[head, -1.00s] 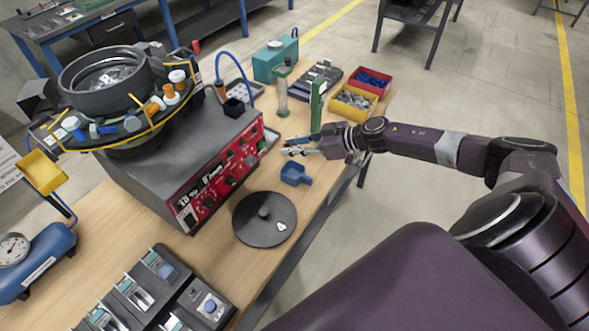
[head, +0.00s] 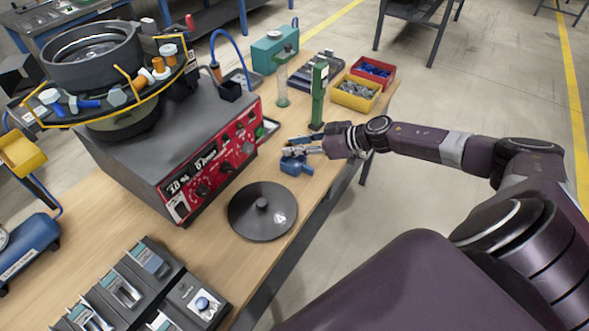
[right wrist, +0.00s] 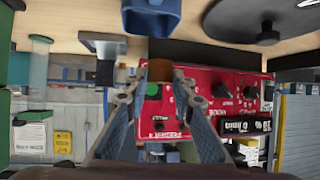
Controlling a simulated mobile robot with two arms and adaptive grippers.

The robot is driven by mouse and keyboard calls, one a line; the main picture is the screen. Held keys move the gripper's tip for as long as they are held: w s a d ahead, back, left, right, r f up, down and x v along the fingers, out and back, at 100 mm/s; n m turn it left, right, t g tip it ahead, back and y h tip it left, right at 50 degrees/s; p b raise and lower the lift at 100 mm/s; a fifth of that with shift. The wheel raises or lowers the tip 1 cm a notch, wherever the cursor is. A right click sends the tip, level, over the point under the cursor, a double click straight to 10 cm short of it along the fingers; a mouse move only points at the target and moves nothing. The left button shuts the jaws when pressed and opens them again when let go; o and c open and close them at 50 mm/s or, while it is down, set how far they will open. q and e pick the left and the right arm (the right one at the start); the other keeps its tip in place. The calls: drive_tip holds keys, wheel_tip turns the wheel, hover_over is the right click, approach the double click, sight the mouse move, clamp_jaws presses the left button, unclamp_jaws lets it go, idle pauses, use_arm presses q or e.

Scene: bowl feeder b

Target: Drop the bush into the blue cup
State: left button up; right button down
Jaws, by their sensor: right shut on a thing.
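My right gripper (head: 290,147) is shut on the bush, at the table's right edge. In the right wrist view its two fingers (right wrist: 158,82) hold the bush (right wrist: 160,70), a small orange-brown piece, between their tips. In the head view the bush is too small to make out. The blue cup (head: 298,167) stands on the table just below the fingers in the head picture, partly covered by them. It also shows at the top of the right wrist view (right wrist: 152,17), apart from the bush. My left gripper is not in view.
The bowl feeder's red control panel (head: 215,165) stands left of the cup. A black round lid (head: 262,212) lies in front. A green post (head: 318,95) and a clear tube (head: 282,85) stand behind my gripper. Yellow (head: 354,103) and red bins (head: 375,80) are at the back right.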

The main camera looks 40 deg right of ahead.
drive_tip(key=shift+r, duration=0.1)
drive_tip(key=c, duration=1.6)
unclamp_jaws()
drive_tip(key=shift+v, duration=5.95)
drive_tip(key=shift+d, duration=0.1)
